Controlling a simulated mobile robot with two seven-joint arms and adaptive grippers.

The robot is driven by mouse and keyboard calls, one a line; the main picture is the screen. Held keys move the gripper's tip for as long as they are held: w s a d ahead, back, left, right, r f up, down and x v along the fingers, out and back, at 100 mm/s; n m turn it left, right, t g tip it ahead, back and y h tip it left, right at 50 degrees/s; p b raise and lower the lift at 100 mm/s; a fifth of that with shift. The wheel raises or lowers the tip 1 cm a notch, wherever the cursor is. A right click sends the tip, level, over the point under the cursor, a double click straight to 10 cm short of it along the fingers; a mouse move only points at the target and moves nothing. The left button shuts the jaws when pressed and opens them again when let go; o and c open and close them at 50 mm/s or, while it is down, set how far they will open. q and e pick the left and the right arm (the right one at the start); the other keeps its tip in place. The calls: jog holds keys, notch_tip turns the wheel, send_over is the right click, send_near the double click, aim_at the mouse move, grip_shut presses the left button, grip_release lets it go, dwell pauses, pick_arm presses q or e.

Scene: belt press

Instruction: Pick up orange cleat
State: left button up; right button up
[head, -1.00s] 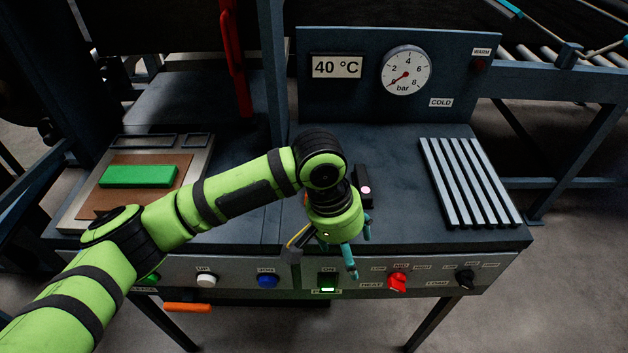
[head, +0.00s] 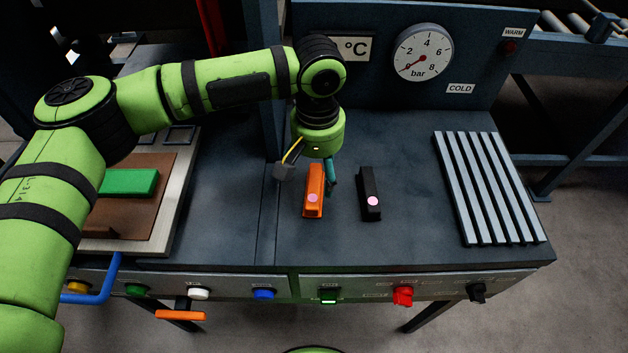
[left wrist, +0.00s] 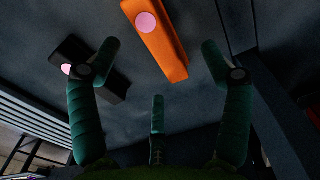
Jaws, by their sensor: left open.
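The orange cleat (head: 315,184) is a small orange block with a pink dot, lying on the dark bench top. It also shows in the left wrist view (left wrist: 165,50), beyond the fingertips and between them. A black cleat (head: 370,190) with a pink dot lies to its right, and in the left wrist view (left wrist: 112,88) it is partly behind a finger. My left gripper (head: 329,185) is open and empty, just above and beside the orange cleat. In the left wrist view its teal fingers (left wrist: 155,80) are spread. My right gripper is not in view.
A slatted metal rack (head: 490,190) lies at the right, with bare bench between it and the black cleat. A green block (head: 128,183) rests on a brown plate at the left. Knobs and buttons line the front panel (head: 400,287). A gauge panel (head: 465,50) stands behind.

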aim_at(319, 185)
pick_arm(q)
jog(key=f, duration=0.1)
jog(key=s+f+p, duration=0.1)
jog(key=f, duration=0.1)
jog(key=shift+d+f, duration=0.15)
jog(key=shift+f, duration=0.15)
jog(key=shift+w+f, duration=0.15)
jog(key=shift+f, duration=0.25)
jog(key=shift+c, duration=1.3)
jog(key=c, duration=1.1)
jog(key=shift+r, duration=0.4)
jog(key=r, duration=0.1)
jog(key=r+b, duration=0.1)
jog(key=d+r+b, duration=0.1)
jog(key=shift+s+r, duration=0.25)
jog(key=shift+r, duration=0.05)
jog(key=s+d+r+b, duration=0.3)
jog(key=s+d+r, duration=0.3)
jog(key=s+d, duration=0.1)
jog(key=shift+d+r, duration=0.4)
jog(key=shift+d, duration=0.2)
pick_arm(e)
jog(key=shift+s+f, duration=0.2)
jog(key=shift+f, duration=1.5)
pick_arm(q)
jog(key=shift+w, duration=0.1)
